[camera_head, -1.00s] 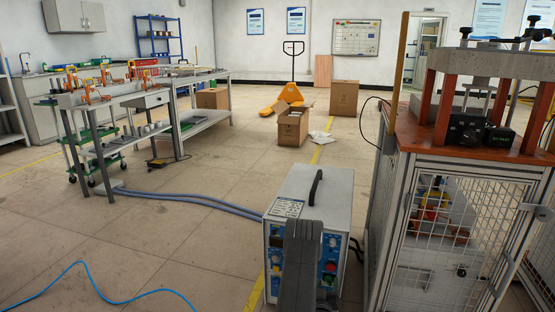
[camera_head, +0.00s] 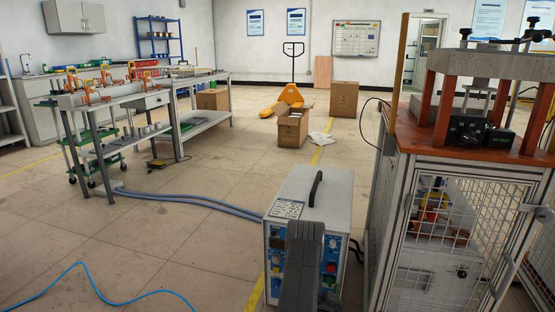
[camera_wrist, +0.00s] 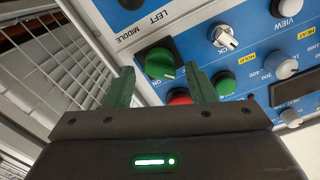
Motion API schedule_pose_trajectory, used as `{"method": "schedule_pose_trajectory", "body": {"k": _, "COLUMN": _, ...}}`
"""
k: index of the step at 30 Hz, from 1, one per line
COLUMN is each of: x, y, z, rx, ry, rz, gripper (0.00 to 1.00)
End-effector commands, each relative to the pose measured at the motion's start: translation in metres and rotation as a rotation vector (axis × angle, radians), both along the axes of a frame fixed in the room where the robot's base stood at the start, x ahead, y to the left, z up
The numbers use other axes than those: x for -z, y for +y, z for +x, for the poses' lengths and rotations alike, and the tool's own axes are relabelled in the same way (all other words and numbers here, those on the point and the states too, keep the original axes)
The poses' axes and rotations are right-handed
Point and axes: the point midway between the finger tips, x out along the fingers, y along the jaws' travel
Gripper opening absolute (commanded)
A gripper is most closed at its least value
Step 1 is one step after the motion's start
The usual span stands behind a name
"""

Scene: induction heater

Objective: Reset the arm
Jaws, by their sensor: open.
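The induction heater (camera_head: 335,205) is a grey box with a black top handle and a blue control panel, standing on the floor. In the wrist view its blue panel (camera_wrist: 190,22) is tilted. A green rotary switch (camera_wrist: 160,65) sits beyond and between the fingertips of my gripper (camera_wrist: 161,82). The gripper is open, its two green fingers apart with nothing held between them. Whether a finger touches the panel cannot be told. A red button (camera_wrist: 179,97) and a green button (camera_wrist: 223,83) are close to the right finger. My arm hides part of the panel in the head view.
A caged workstation (camera_head: 450,235) with a wooden top stands close to the heater's right. A blue cable (camera_head: 125,297) lies on the floor at the left. Grey hoses (camera_head: 190,200) run from the heater towards the workbench (camera_head: 150,98). The floor between is mostly clear.

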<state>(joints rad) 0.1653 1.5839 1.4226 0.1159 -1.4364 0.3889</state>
Motion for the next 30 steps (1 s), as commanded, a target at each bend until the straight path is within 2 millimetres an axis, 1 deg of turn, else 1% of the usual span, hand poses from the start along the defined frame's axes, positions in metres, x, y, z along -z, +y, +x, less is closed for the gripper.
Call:
{"method": "schedule_pose_trajectory", "body": {"k": 9, "x": 0.0007, "y": -0.0012, "z": -0.0003, "rx": 0.0, "ry": -0.068, "rz": 0.236, "gripper": 0.5}}
{"method": "schedule_pose_trajectory", "body": {"k": 15, "x": 0.0011, "y": -0.0015, "z": -0.0004, "rx": 0.0, "ry": -0.095, "rz": 0.331, "gripper": 0.5}}
{"method": "schedule_pose_trajectory", "body": {"k": 20, "x": 0.0012, "y": -0.0016, "z": -0.0004, "rx": 0.0, "ry": -0.103, "rz": 0.359, "gripper": 0.5}}
{"method": "schedule_pose_trajectory", "body": {"k": 30, "x": 0.0014, "y": -0.0013, "z": -0.0006, "rx": 0.0, "ry": -0.103, "rz": 0.362, "gripper": 0.5}}
